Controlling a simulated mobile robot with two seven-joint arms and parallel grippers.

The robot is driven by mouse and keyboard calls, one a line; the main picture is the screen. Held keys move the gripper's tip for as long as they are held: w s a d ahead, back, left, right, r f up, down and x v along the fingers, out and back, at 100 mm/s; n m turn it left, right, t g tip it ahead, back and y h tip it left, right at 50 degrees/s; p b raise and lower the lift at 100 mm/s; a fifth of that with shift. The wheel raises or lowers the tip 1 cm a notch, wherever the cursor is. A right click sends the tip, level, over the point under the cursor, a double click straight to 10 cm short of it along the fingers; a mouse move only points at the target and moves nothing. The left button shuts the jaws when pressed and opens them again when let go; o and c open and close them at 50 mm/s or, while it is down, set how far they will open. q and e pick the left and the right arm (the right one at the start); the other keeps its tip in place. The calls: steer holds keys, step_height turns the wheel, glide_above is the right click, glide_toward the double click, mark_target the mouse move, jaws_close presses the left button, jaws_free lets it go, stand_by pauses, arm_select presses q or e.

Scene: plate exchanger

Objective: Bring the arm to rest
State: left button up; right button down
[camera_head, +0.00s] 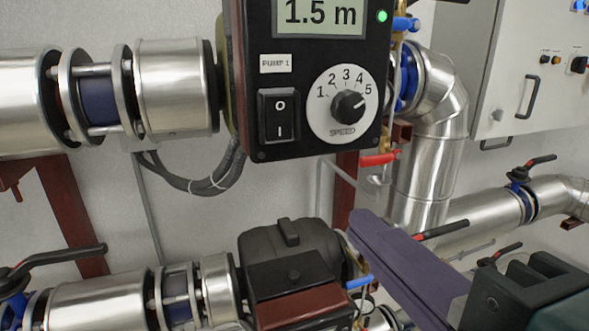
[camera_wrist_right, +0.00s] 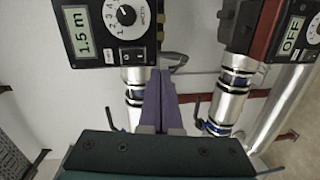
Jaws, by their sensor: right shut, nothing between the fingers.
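My right gripper (camera_head: 358,222) comes in from the lower right with its purple fingers together and nothing between them. Its fingertips are in front of the lower pump's right side, below and right of the pump control panel (camera_head: 287,150). I cannot tell how far they are from the pipes behind. In the right wrist view the shut fingers (camera_wrist_right: 160,76) point up between two pump units, and the panel (camera_wrist_right: 100,55) is at the upper left. My left gripper is not in view.
The panel reads 1.5 m, its green lamp is lit, and its speed knob (camera_head: 348,104) points near 5. A lower pump (camera_head: 290,245), red-handled valve (camera_head: 380,159) and silver pipes (camera_head: 430,150) surround the gripper. A second unit (camera_wrist_right: 285,35) reads OFF.

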steer(key=s+d+f+m+g+h, duration=0.4)
steer(key=d+f+m+g+h, duration=0.15)
steer(key=d+f+m, duration=0.55)
steer(key=s+d+f+m+g+y, duration=0.1)
steer(key=s+d+f+m+g, duration=0.15)
steer(key=s+m+g, duration=0.45)
steer(key=p+v, duration=1.2)
steer(key=p, duration=0.1)
steer(key=shift+w+a, duration=0.2)
steer(key=shift+a, duration=0.2)
steer(key=shift+y, duration=0.25)
